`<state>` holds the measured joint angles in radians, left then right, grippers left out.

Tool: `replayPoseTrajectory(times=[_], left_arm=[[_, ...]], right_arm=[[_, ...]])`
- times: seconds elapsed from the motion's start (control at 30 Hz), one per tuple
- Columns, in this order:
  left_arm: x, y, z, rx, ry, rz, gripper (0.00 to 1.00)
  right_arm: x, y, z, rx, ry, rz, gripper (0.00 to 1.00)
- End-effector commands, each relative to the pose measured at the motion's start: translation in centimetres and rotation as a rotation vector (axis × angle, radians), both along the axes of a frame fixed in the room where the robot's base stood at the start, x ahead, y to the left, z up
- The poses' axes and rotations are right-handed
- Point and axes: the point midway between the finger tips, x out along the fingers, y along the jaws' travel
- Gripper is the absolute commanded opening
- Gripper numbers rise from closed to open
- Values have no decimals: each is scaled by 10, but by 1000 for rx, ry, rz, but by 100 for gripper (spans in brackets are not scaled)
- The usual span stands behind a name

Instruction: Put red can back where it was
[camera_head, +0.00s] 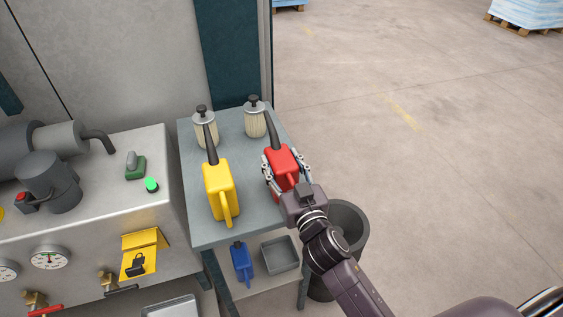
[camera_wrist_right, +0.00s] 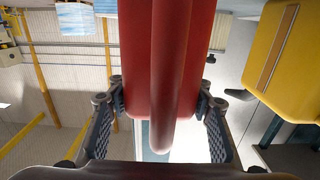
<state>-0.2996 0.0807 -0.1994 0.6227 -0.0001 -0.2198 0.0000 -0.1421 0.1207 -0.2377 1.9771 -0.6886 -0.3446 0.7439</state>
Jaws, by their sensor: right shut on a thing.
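The red can (camera_head: 282,166), with a dark spout, is at the right edge of the grey side table (camera_head: 188,203) in the head view. My right gripper (camera_head: 287,174) is shut on it, its fingers on both sides of the body. The red can (camera_wrist_right: 167,70) also fills the middle of the right wrist view, between the fingers of the right gripper (camera_wrist_right: 160,110). I cannot tell whether the can touches the table top. My left gripper is not in view.
A yellow can (camera_head: 218,188) stands left of the red can. Two ribbed jars (camera_head: 206,132) (camera_head: 255,122) stand at the back of the table. A blue can (camera_head: 241,262) and a grey tray (camera_head: 280,254) are on the lower shelf. A dark bin (camera_head: 350,222) stands at right.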

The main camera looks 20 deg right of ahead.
Motion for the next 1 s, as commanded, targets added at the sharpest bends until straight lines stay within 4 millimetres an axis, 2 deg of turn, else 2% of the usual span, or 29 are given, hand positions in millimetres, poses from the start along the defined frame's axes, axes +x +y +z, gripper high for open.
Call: replayPoseTrajectory(times=[0.2,0.37,0.4,0.53,0.9,1.0], left_arm=[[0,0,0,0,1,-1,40],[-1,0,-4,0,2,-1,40],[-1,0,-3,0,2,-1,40],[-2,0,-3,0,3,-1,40],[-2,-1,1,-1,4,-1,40],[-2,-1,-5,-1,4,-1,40]], right_arm=[[0,0,3,0,-7,1,9],[0,0,-2,2,-6,1,9],[0,0,-2,1,-2,0,52],[0,0,-2,1,-2,0,65],[-1,0,2,0,-1,0,65],[-14,0,-2,2,1,0,65]])
